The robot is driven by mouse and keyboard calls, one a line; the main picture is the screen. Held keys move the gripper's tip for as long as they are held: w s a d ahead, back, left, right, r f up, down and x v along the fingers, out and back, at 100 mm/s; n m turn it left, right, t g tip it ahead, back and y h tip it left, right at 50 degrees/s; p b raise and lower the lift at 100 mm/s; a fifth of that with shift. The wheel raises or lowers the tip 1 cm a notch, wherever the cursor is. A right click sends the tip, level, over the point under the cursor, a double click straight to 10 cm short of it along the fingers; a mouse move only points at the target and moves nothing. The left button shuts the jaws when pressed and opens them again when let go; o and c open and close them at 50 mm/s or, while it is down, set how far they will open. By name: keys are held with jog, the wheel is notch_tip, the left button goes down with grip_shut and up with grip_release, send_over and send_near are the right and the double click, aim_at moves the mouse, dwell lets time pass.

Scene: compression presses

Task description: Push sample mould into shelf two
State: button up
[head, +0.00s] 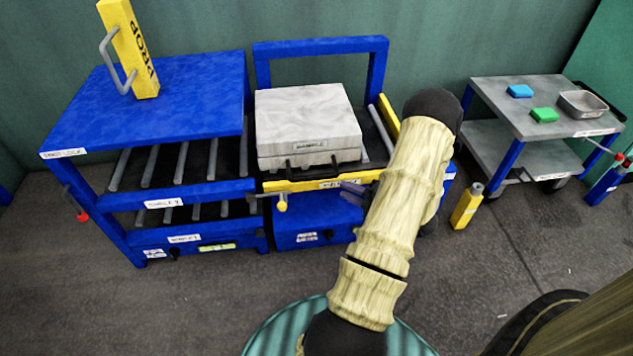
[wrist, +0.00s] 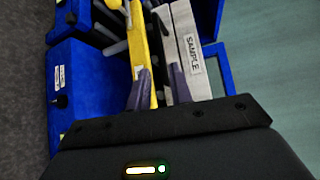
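The sample mould (head: 308,120), a grey slab block labelled SAMPLE, sits on the roller bed of the middle blue unit (head: 320,44). A dark handle (head: 315,166) runs along its lower front. The wrist view shows the mould (wrist: 186,40) turned on its side. Shelf two (head: 165,203), a roller shelf in the left blue rack, is empty as far as I see. My gripper (wrist: 160,84) is open, its two purple fingers apart, at the yellow front rail (wrist: 149,85) and the mould's front. Any contact is unclear. In the head view my arm mostly hides the gripper.
A yellow PROP block (head: 133,45) with a grey handle stands on the left rack's top (head: 180,95). A lower roller shelf (head: 185,239) lies under shelf two.

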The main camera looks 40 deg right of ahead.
aim_at(319, 179)
jog(key=b+x, duration=0.4)
jog(key=x, duration=0.7)
jog(key=shift+w+f, duration=0.1)
jog(key=shift+w, duration=0.1)
grip_shut()
